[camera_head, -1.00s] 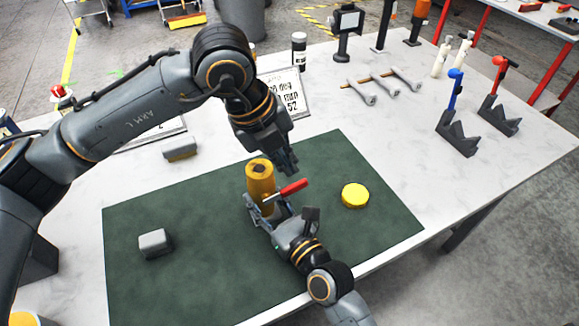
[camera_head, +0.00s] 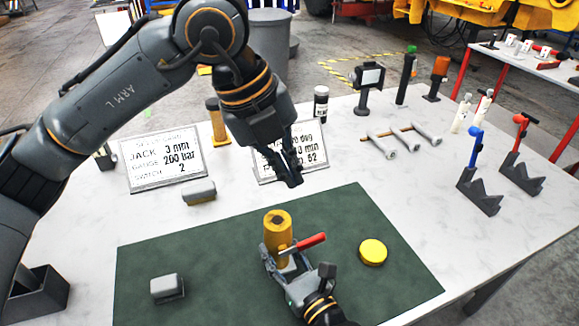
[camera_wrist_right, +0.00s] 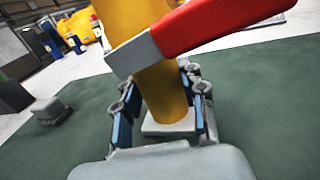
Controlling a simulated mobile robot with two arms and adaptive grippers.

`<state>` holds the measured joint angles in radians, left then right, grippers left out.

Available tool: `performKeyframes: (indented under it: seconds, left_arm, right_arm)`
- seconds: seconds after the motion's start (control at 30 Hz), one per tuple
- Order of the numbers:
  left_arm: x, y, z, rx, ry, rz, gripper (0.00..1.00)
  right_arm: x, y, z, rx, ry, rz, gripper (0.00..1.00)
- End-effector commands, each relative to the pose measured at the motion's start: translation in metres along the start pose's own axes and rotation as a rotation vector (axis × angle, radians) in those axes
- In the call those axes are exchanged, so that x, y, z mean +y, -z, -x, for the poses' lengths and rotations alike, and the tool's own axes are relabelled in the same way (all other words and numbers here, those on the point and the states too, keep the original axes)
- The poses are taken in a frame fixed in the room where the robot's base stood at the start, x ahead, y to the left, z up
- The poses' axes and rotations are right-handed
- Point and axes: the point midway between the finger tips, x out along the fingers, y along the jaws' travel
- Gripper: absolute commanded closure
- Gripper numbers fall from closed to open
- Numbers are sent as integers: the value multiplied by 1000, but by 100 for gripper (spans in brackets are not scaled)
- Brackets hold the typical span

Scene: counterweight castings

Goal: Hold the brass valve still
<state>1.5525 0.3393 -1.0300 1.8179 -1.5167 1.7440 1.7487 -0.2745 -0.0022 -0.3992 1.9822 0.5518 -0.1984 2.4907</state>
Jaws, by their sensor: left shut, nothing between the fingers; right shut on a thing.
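The brass valve (camera_head: 277,229) stands upright on the green mat (camera_head: 215,290), its red lever handle (camera_head: 309,242) pointing right. My right gripper (camera_head: 284,266) is around the valve's lower body and shut on it. In the right wrist view the valve (camera_wrist_right: 163,97) rises between the blue-padded fingers, with its grey-and-red handle (camera_wrist_right: 215,27) across the top and a pale square base (camera_wrist_right: 168,125) below. My left gripper (camera_head: 291,180) is shut and empty, above and behind the valve, apart from it, in front of a printed card.
A yellow round cap (camera_head: 373,252) lies right of the valve. A grey block (camera_head: 167,287) is on the mat at left, another (camera_head: 200,192) behind the mat.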

Motion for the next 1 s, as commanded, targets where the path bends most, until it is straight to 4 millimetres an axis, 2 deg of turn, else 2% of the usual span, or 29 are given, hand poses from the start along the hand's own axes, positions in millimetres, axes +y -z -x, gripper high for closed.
performKeyframes:
  seconds: [0.17,0.3,0.47,0.57,1.0]
  left_arm:
    - [0,1,-3,1,-18,-1,100]
    - [1,4,-15,-1,-102,-1,100]
    - [4,4,-26,1,-118,2,100]
    - [5,4,-41,3,-117,1,100]
    - [15,5,-130,3,-117,1,100]
  right_arm:
    - [0,0,0,0,0,-1,100]
    - [0,0,0,0,0,0,100]
    - [0,0,0,0,0,0,100]
    - [0,0,0,0,0,0,100]
    - [0,0,0,0,0,0,100]
